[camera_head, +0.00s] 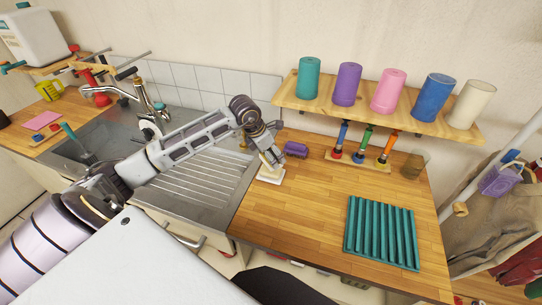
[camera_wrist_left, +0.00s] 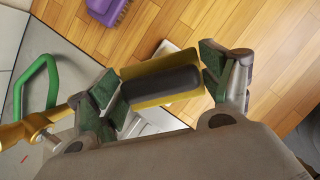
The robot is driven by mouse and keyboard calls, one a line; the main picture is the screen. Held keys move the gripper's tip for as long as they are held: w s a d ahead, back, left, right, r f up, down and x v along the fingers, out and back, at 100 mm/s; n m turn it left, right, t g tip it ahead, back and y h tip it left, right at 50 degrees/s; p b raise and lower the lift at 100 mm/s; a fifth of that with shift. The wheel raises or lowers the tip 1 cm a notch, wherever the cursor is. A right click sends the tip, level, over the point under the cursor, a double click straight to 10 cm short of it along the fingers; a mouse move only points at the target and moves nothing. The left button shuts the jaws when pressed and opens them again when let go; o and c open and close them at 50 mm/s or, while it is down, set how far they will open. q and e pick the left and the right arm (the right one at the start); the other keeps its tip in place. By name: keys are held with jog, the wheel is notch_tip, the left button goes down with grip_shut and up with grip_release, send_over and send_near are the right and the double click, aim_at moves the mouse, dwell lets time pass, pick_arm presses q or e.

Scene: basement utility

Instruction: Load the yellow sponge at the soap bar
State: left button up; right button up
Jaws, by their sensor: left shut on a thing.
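My left gripper (camera_head: 268,157) is over the left end of the wooden counter, beside the sink. In the left wrist view its fingers (camera_wrist_left: 162,84) are shut on the yellow sponge (camera_wrist_left: 133,74), which has a dark pad on the side facing the camera. A pale, flat block (camera_head: 270,176) lies on the counter just under the gripper; I cannot tell for sure whether it is the soap bar. A pale edge (camera_wrist_left: 165,47) also shows behind the sponge in the wrist view. I cannot tell whether the sponge touches it. My right gripper is not in view.
A purple brush (camera_head: 296,149) lies close to the right of the gripper. A rack of coloured-handled tools (camera_head: 360,161) and a brown cup (camera_head: 412,166) stand behind. A teal ribbed mat (camera_head: 381,233) lies at right. The counter's middle is clear.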

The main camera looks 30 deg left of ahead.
pick_arm(q)
jog(key=shift+r+p, duration=0.55)
jog(key=shift+r, duration=0.9)
